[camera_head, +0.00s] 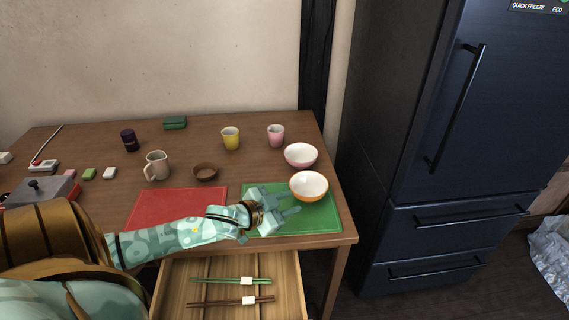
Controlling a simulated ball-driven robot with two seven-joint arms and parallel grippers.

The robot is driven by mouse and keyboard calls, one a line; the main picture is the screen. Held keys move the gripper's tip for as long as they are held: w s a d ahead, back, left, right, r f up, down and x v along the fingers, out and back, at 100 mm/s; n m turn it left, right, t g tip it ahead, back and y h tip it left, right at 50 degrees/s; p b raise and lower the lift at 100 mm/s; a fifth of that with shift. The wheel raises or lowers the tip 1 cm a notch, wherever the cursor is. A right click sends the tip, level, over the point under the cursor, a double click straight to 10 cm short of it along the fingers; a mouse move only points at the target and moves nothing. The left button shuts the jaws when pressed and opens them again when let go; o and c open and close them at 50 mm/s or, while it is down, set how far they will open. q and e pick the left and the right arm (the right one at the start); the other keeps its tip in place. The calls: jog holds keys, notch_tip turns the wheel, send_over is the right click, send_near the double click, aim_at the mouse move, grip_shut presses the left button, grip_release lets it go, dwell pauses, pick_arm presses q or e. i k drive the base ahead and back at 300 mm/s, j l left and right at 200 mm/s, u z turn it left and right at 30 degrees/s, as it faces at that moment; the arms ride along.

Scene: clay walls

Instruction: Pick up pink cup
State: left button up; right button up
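The pink cup (276,135) stands upright near the back right of the wooden table, with a yellow cup to its left and a pink bowl in front of it. My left gripper (280,205) reaches in from the left over the green mat, nearer than the pink cup and apart from it. Its fingers are spread open, close beside the orange bowl, with nothing visible between them. I cannot tell whether it touches the orange bowl. My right gripper is not in view.
The pink bowl (300,155) and orange bowl (309,186) stand between my gripper and the cup. The yellow cup (231,138), a brown bowl (205,172) and a mug (157,166) stand leftward. An open drawer (180,286) holds chopsticks below. A dark fridge (400,130) stands right.

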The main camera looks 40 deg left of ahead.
aim_at(276, 137)
jog(key=u, duration=1.4)
